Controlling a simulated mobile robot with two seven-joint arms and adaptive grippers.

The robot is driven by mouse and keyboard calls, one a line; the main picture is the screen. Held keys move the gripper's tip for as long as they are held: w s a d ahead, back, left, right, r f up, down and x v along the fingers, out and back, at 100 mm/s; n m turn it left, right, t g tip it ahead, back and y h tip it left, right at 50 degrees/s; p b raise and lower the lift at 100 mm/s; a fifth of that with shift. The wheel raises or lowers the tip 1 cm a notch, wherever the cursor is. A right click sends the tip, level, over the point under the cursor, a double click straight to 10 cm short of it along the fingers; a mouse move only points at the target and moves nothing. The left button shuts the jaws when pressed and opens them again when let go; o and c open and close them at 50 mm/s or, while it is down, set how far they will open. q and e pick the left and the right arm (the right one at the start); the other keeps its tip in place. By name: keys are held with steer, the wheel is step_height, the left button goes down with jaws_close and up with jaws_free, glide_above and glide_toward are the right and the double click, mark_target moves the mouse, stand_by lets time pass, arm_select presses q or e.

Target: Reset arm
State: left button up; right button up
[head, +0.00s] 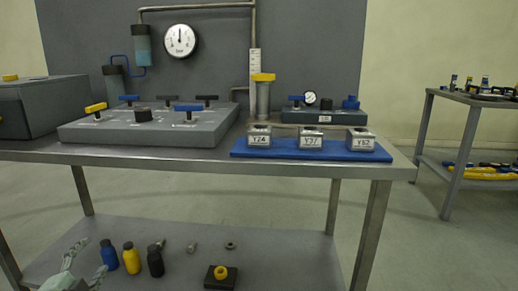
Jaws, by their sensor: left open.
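My left gripper (88,262) shows at the bottom left corner of the head view. Its grey fingers are apart and nothing is seen between them. It is in front of the table's lower shelf (200,238), just left of a blue bottle (109,255); I cannot tell the gap between them. The lower part of the gripper is cut off by the picture's edge. My right gripper is not in view.
The steel table (190,157) carries a grey valve panel (150,126) and a blue plate (311,155) with three labelled blocks. Yellow and black bottles and a dark block (220,278) stand on the lower shelf. A side table (470,97) stands right; floor between is clear.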

arm_select(q)
steer(key=s+d+f+n+g+y, duration=0.1)
steer(key=s+d+f+n+g, duration=0.3)
steer(key=s+f, duration=0.55)
steer(key=s+d+f+n+g+h, duration=0.1)
steer(key=s+d+f+n+g, duration=0.2)
steer(key=s+d+f, duration=0.3)
steer(key=s+d+f+n+g+h+p, duration=0.1)
steer(key=s+d+f+n+g, duration=0.2)
steer(key=s, duration=0.9)
step_height(320, 180, down, 6)
steer(key=d+g, duration=0.3)
steer(key=shift+s+r, duration=0.2)
steer(key=shift+r, duration=0.05)
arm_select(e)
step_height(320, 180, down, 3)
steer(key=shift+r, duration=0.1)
arm_select(q)
steer(key=shift+a, duration=0.1)
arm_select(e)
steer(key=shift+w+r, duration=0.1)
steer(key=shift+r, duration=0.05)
